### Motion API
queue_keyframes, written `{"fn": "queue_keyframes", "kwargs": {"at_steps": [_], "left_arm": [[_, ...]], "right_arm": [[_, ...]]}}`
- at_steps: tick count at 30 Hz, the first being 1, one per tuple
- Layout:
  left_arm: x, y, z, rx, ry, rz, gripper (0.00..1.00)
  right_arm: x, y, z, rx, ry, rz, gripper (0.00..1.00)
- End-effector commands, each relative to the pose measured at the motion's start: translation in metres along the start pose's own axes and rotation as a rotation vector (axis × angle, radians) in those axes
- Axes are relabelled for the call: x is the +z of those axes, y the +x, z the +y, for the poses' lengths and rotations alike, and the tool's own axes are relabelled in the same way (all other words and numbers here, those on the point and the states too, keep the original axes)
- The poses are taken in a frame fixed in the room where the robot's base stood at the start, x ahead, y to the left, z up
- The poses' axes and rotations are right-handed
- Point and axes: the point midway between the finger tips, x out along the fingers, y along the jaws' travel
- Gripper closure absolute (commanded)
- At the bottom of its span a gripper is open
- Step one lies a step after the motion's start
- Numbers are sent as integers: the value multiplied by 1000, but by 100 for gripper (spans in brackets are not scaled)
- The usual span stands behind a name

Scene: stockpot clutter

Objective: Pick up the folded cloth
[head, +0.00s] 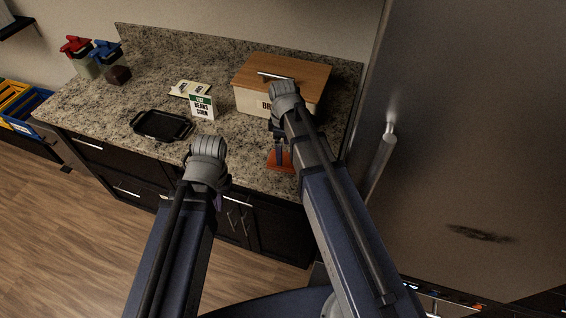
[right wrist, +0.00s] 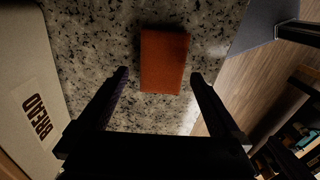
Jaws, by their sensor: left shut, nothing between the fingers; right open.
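The folded cloth (head: 287,166) is a small orange-red rectangle lying flat on the granite counter, in front of the bread box. In the right wrist view the cloth (right wrist: 163,62) lies upright in the picture, between and just beyond my right fingertips. My right gripper (head: 280,151) is open and empty above the cloth and partly hides it in the head view. It also shows in the right wrist view (right wrist: 160,75), with one finger to each side of the cloth. My left gripper (head: 218,200) is shut and empty in front of the counter, mostly hidden behind its own wrist.
A bread box (head: 250,101) with a wooden lid stands behind the cloth. A black tray (head: 162,125), a small sign (head: 202,107) and a pale flat item (head: 188,89) lie further left. A steel fridge (head: 460,130) closes off the right side.

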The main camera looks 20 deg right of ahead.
Motion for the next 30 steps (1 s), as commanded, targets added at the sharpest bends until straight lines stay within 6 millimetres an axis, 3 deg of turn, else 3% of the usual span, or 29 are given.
{"fn": "queue_keyframes", "kwargs": {"at_steps": [12, 21, 30], "left_arm": [[-3, 48, 5, 0, -1, 0, 100], [-3, 49, 5, 0, -1, 0, 100], [-3, 49, 5, 0, -1, 0, 100]], "right_arm": [[0, 48, -4, 0, 0, 0, 0], [0, 49, -3, 0, 0, 0, 0], [0, 49, -3, 0, 0, 0, 31]]}}
